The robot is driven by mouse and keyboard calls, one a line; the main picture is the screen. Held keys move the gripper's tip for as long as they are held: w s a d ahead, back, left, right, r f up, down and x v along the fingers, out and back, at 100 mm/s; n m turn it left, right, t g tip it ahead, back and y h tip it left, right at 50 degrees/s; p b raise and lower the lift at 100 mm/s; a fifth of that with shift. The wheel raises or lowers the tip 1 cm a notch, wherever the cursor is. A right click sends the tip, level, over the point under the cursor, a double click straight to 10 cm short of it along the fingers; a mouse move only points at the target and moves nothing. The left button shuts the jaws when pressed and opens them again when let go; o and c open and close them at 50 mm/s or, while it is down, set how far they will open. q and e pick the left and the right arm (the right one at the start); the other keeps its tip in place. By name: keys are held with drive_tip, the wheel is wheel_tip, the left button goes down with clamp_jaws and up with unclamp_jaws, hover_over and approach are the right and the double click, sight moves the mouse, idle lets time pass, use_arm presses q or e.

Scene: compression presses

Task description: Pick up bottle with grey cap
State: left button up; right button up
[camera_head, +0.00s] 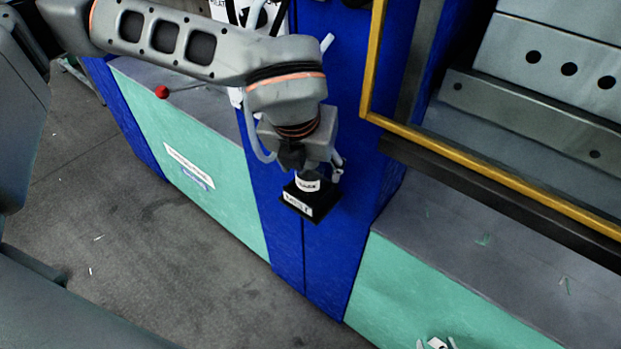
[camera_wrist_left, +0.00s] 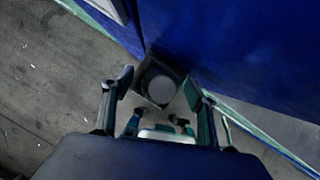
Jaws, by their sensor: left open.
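The bottle (camera_head: 307,184) has a white label with dark print and stands in a small black square holder on the blue column. In the left wrist view its round grey cap (camera_wrist_left: 160,85) shows from above, inside the dark holder. My left gripper (camera_head: 312,168) is directly above the bottle in the head view, pointing down. In the wrist view the left gripper (camera_wrist_left: 158,92) has its fingers apart, one on each side of the cap, with a visible gap. The gripper hides the bottle's top in the head view. My right gripper does not show clearly.
The black holder (camera_head: 312,204) carries a white label and juts from the blue column (camera_head: 275,200). A yellow-framed press (camera_head: 480,180) stands to the right. A red-knobbed lever (camera_head: 162,92) is at the left. Grey floor (camera_head: 130,250) in front is open.

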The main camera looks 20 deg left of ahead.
use_arm(q)
drive_tip(key=c, duration=1.2)
drive_tip(key=shift+r, duration=0.1)
